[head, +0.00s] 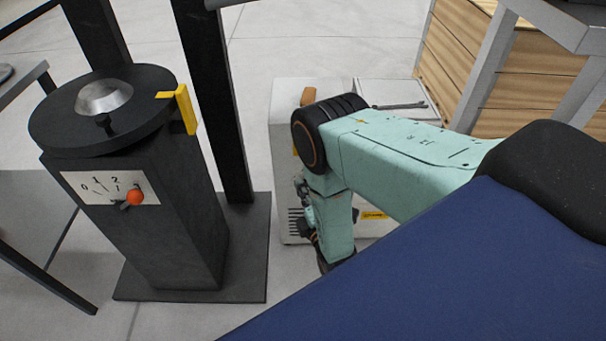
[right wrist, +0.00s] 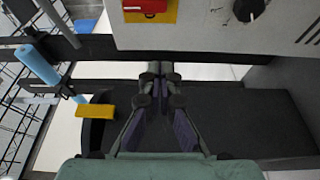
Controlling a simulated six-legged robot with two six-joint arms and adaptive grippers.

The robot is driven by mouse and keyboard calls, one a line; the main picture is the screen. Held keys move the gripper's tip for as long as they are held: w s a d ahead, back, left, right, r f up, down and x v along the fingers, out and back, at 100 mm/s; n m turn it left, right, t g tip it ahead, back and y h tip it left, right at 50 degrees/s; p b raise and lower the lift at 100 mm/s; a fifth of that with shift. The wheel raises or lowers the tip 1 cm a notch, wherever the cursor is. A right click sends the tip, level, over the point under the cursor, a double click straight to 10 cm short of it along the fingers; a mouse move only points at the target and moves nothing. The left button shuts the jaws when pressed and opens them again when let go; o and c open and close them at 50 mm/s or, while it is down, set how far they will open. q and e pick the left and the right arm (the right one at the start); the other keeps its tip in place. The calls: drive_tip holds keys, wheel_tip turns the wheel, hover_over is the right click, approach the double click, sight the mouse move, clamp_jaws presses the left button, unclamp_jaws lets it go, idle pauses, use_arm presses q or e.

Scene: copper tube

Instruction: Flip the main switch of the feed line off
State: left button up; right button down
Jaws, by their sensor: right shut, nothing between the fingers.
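A red switch (right wrist: 146,5) on a yellow plate (right wrist: 150,16) shows at the top edge of the right wrist view, on a light grey cabinet face (right wrist: 190,38). Its upper part is cut off, so its position cannot be read. In the head view the pale grey cabinet (head: 287,105) stands behind my right arm, which hides much of its front. My right gripper (right wrist: 160,72) is shut and empty, below the switch in the wrist view and apart from it. In the head view it is mostly hidden by my arm. My left gripper is not in view.
A dark pedestal (head: 190,235) stands at the left, with a round top (head: 60,125), a yellow block (head: 186,108) and a 0-1-2 dial with an orange knob (head: 135,197). A dark post (head: 215,100) rises beside it. Wooden slats (head: 450,60) are at the back right.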

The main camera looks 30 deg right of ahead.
drive_tip(key=w+d+b, duration=0.3)
drive_tip(key=w+d, duration=0.2)
drive_tip(key=w, duration=0.2)
drive_tip(key=shift+b, duration=0.35)
drive_tip(key=shift+d, duration=0.1)
drive_tip(key=shift+s+n+p, duration=0.1)
drive_tip(key=shift+n+p, duration=0.2)
drive_tip(key=shift+p, duration=0.1)
